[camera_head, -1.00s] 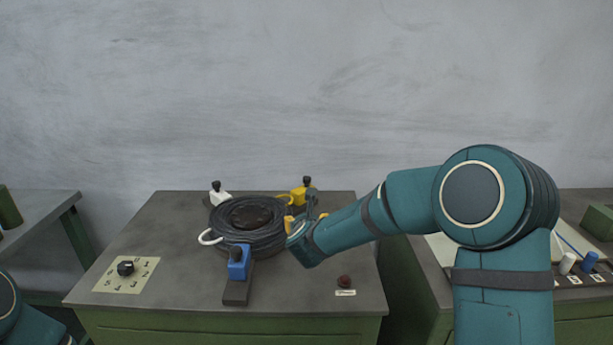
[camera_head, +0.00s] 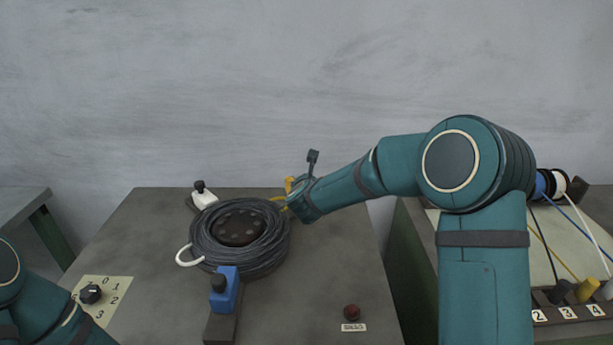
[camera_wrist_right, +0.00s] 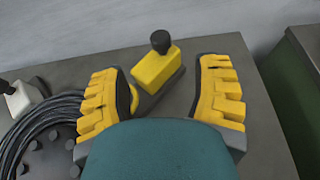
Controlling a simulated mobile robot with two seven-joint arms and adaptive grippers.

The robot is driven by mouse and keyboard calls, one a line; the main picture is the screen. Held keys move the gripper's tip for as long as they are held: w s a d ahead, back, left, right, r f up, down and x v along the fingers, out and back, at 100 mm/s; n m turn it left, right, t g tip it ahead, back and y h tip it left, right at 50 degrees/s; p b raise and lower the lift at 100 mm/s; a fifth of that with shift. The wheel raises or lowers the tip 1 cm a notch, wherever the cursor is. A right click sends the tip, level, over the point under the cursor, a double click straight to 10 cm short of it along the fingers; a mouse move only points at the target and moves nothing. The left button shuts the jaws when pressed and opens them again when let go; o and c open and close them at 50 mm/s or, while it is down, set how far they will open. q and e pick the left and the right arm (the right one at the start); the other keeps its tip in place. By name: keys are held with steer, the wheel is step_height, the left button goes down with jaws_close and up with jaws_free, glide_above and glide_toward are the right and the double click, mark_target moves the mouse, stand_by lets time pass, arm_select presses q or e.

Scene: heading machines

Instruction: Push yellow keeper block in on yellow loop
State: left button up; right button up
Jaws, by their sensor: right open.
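In the right wrist view the yellow keeper block (camera_wrist_right: 156,70) with its black knob sits on a dark base, between and a little beyond my right gripper's fingers (camera_wrist_right: 162,95). The fingers are wide apart, with yellow ribbed pads, and neither visibly touches the block. A small curved piece of the yellow loop (camera_wrist_right: 134,95) shows beside the left finger. In the head view the yellow loop (camera_head: 279,199) sticks out from the coil's far right side, next to my right gripper (camera_head: 290,190), which hides the block. How far the block is in I cannot tell. My left gripper is out of view.
A black cable coil (camera_head: 270,250) lies on the dark bench. A white block (camera_head: 204,197) stands behind it, a blue block (camera_head: 225,290) in front, and a white loop (camera_head: 184,257) at its left. A dial (camera_head: 91,294) and a red button (camera_head: 351,312) are near the front.

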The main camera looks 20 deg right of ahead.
steer(key=x, duration=1)
steer(key=shift+w+d+f, duration=0.1)
steer(key=shift+w+f, duration=0.05)
steer(key=shift+w, duration=0.15)
jaws_close()
